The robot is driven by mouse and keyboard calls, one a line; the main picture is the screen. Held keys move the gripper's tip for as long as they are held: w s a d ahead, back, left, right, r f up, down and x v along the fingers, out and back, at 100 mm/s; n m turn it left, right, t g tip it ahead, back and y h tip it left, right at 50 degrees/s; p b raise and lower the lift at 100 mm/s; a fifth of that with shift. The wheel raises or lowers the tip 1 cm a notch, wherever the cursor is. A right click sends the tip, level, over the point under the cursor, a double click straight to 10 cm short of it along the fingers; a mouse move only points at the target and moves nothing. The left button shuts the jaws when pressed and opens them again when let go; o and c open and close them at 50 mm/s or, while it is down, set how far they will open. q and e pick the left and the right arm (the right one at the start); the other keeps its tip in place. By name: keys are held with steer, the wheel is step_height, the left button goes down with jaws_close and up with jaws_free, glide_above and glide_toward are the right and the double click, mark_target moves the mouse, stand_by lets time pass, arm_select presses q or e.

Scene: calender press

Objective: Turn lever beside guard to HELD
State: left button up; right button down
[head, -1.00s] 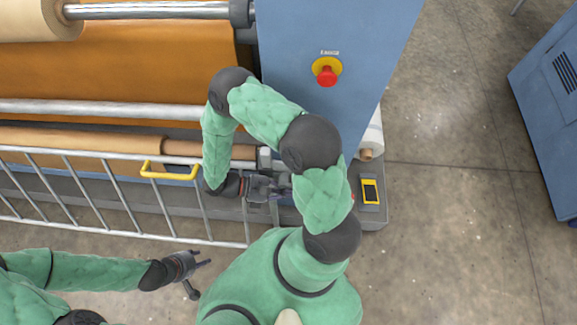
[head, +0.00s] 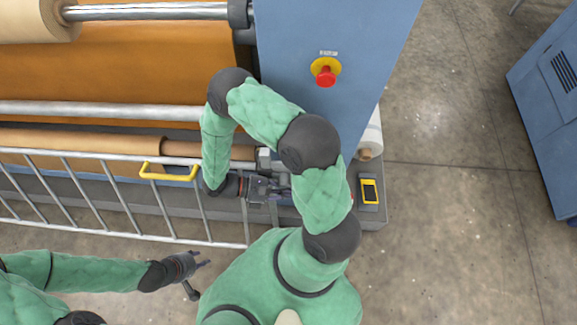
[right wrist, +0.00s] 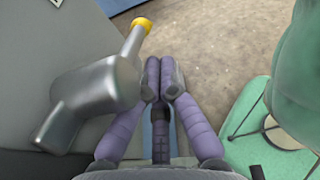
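In the right wrist view a grey metal lever (right wrist: 103,87) with a thick hub and a yellow tip (right wrist: 142,24) stands left of my fingers. My right gripper (right wrist: 160,72) has its purple fingers drawn together, with nothing seen between the tips. The lever looks close beside the fingers; I cannot tell whether they touch. In the head view my right gripper (head: 280,189) is at the right end of the barred guard (head: 110,188), and the lever is not clear there. No HELD mark is readable. My left gripper (head: 200,264) is open and empty, low in front of the guard.
A blue machine cabinet (head: 300,30) with a red stop button (head: 325,76) stands behind my right arm. The guard has a yellow handle (head: 168,177). A yellow-framed device (head: 369,191) is on the machine base. Another blue cabinet (head: 555,100) is at far right. Floor between is clear.

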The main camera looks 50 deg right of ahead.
steer(key=shift+s+d+r+h, duration=0.2)
steer(key=shift+r+h, duration=0.1)
steer(key=shift+r, duration=0.4)
step_height(320, 180, up, 9)
steer(key=shift+w+a+f, duration=0.15)
steer(key=shift+a+f, duration=0.05)
